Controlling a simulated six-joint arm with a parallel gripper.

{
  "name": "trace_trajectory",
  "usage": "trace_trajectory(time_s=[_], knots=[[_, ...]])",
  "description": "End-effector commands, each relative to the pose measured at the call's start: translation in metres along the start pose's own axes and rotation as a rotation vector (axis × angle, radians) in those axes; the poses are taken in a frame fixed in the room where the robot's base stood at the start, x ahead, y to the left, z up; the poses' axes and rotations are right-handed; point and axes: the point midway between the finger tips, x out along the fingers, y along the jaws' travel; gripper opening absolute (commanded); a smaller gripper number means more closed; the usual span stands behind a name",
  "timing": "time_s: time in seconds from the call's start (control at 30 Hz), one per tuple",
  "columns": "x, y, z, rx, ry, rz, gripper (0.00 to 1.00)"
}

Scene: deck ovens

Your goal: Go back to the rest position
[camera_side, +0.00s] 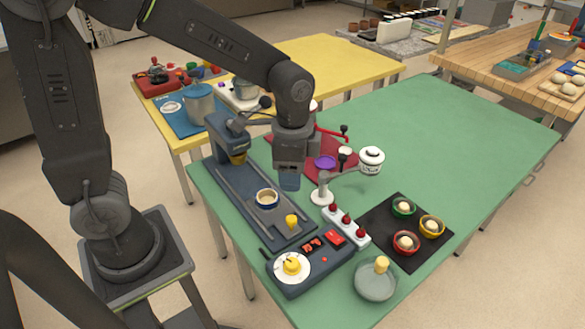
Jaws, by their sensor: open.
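My gripper (289,180) points down above the green table (440,125), near the back end of a dark blue-grey machine. Its jaws are open, and I see nothing held between them. Below and to its left, a white cup-like ring (267,198) sits on the machine's long bed (240,192). A white stand (322,190) is just right of my gripper. My wrist and gripper hide part of the red mat (338,150) behind them.
A control panel with a yellow knob (292,264) is at the table's front. A black mat (375,222) holds several coloured bowls. A white jar (371,160) is farther back. The table's far right is clear.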

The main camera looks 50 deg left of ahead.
Motion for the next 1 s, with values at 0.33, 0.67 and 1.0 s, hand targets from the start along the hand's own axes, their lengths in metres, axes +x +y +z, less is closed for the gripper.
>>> trace_trajectory(time_s=[0.33, 0.67, 1.0], knots=[[-0.002, 0.000, 0.000, -0.002, 0.001, -0.001, 0.53], [-0.054, 0.011, 0.040, -0.267, 0.152, -0.095, 0.53], [-0.093, 0.039, 0.099, -0.671, 0.400, -0.183, 0.53]])
